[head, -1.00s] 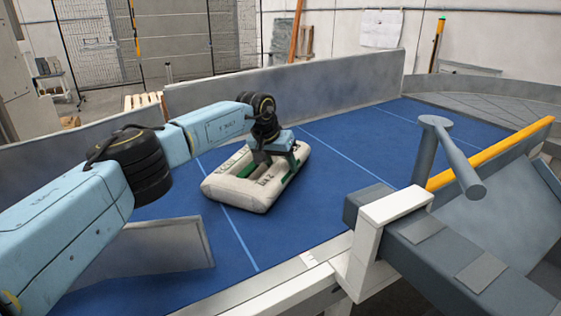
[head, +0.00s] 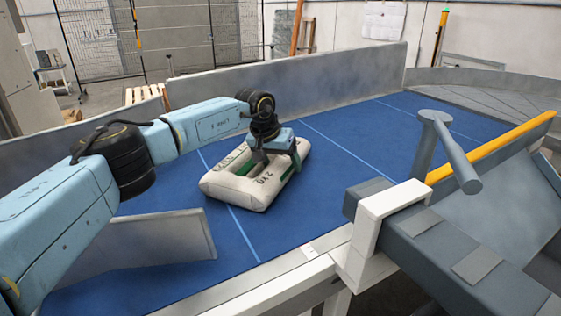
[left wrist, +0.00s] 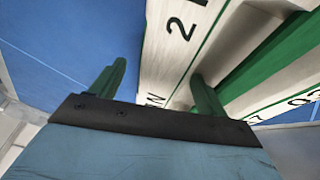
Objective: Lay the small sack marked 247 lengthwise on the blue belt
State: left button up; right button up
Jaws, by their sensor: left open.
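The pale sack (head: 238,193) lies flat on the blue belt (head: 335,205), its surface bulging around a sunken green middle. Dark print shows on its sides, but I cannot read a full 247. My left gripper (head: 276,158) is open at the sack's right part in the head view. In the left wrist view the gripper (left wrist: 155,85) has one finger over the belt outside the sack (left wrist: 180,50) and the other over the sack's green part. I cannot tell whether the fingers touch it. My right gripper is not in view.
A grey wall (head: 300,88) runs along the belt's far side, and a low grey panel (head: 150,242) stands at the near left. A grey post with a crossbar (head: 435,125) and a yellow rail (head: 490,150) stand at the right. The belt right of the sack is clear.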

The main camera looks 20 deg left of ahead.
pick_arm(q)
jog(key=shift+a, duration=0.3)
jog(key=shift+w+r+p, duration=0.15)
jog(key=shift+r+p, duration=0.4)
jog(key=shift+r, duration=0.3)
notch_tip(320, 180, up, 2)
jog(key=shift+p, duration=0.65)
jog(key=shift+d+r+p, duration=0.15)
jog(key=shift+r+p, duration=1.9)
jog(key=shift+r, duration=1.15)
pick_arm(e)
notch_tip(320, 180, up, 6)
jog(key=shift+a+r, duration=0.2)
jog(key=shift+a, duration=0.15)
